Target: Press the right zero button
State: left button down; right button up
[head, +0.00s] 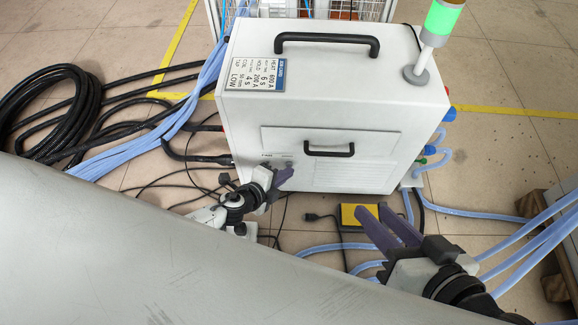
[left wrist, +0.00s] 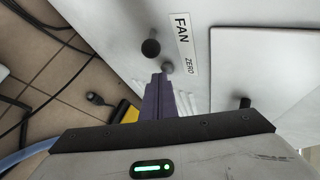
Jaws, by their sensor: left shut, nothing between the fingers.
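The white induction heater (head: 350,95) stands upright on the floor ahead. In the left wrist view its panel (left wrist: 225,75) has a label (left wrist: 184,45) reading FAN and ZERO. Beside the label are a small grey round button (left wrist: 167,67) and a larger black knob (left wrist: 150,48). My left gripper (head: 288,172) is at the lower front of the heater, shut and empty. Its purple fingertips (left wrist: 159,77) are right by the grey button; I cannot tell whether they touch it. My right gripper (head: 369,208) is open and empty, before the heater's lower right front.
A black handle (head: 329,150) is right of my left gripper. A yellow box (head: 352,214) lies on the floor near my right gripper. Blue hoses (head: 500,258) and black cables (head: 140,82) run on both sides. A green signal lamp (head: 442,18) tops the heater.

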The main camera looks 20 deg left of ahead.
dwell(0.3)
pick_arm(q)
jog(key=shift+s+d, duration=0.2)
jog(key=shift+s, duration=0.6)
jog(key=shift+s, duration=0.1)
jog(key=s, duration=0.1)
jog(key=s+d, duration=0.1)
jog(key=s, duration=0.2)
jog(key=shift+s+d, duration=0.3)
jog(key=shift+s, duration=0.05)
